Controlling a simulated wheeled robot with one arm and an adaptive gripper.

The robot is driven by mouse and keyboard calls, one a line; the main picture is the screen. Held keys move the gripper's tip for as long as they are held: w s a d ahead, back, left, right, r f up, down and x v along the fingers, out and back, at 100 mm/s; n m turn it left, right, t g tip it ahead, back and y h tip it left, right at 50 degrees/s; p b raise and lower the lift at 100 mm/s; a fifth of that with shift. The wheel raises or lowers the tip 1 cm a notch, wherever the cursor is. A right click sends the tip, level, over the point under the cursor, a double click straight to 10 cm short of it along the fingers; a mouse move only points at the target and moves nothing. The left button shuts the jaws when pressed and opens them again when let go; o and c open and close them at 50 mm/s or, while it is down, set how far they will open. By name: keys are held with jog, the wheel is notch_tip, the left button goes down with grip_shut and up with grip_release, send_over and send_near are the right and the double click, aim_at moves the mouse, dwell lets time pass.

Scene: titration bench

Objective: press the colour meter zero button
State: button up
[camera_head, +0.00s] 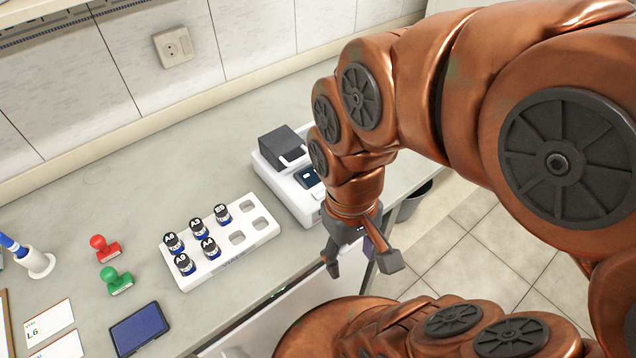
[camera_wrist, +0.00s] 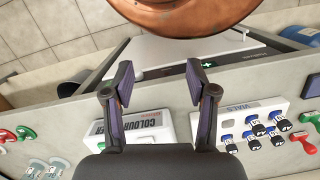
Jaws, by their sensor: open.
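The colour meter (camera_head: 283,168) is a white instrument with a dark grey lid and a small dark display, on the bench at the picture's middle. My arm hides its right part in the head view. In the wrist view its white front (camera_wrist: 146,130) carries the word COLOUR, partly covered by my left finger. I cannot make out the zero button.
A white vial rack (camera_head: 213,262) with several labelled vials stands left of the meter. A red stamp (camera_head: 104,248), a green stamp (camera_head: 115,280) and a dark blue pad (camera_head: 139,328) lie further left. A dark bin (camera_head: 414,203) stands on the floor at right.

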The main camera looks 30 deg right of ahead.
grip_shut()
dwell(0.3)
dwell(1.2)
